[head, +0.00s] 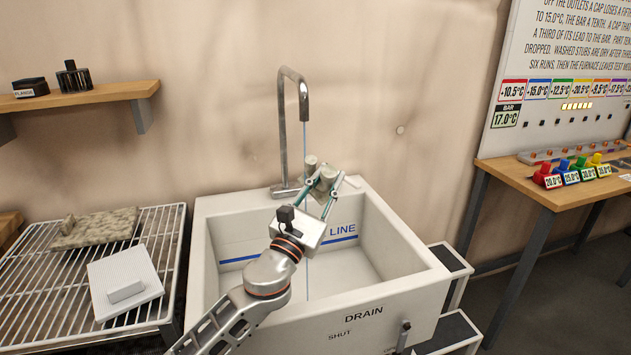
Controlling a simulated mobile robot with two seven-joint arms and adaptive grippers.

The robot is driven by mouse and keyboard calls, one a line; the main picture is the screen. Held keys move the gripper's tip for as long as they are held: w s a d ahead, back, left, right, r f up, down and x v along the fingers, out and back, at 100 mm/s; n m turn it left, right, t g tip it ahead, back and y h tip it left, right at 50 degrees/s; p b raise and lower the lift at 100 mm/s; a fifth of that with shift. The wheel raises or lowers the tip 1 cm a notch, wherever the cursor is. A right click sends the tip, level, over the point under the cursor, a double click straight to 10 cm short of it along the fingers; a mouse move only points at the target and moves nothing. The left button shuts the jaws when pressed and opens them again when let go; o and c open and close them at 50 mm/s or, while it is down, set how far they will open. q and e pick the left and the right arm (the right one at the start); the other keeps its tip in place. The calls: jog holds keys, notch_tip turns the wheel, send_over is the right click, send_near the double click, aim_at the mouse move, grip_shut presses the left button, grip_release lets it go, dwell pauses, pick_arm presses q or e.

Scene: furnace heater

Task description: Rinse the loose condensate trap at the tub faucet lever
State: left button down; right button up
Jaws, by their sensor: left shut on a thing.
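A white tub (402,262) stands against the wall with a tall metal faucet (283,130) at its back. A thin blue stream (305,140) falls from the spout, and a fine line continues inside the tub. My left gripper (328,181) is over the back of the tub and shut on a small grey-beige piece, seemingly the condensate trap (311,163). The piece shows rounded ends between and beside the fingers, in or very close to the stream. My gripper hides part of it. I cannot make out the faucet lever clearly. My right gripper is not in view.
A wire rack (28,292) on the left bears a stone-like slab (95,228) and a white panel (125,282). A wooden shelf (85,97) holds two dark items. A bench (545,195) with coloured caps stands right. Dark steps (450,262) adjoin the tub.

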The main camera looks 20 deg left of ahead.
pick_arm(q)
jog(key=shift+s+a, duration=0.25)
jog(key=shift+a, duration=0.15)
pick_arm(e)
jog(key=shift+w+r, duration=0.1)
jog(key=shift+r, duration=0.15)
pick_arm(q)
jog(key=shift+w+d, duration=0.15)
jog(key=shift+w+d, duration=0.15)
jog(key=shift+d, duration=0.25)
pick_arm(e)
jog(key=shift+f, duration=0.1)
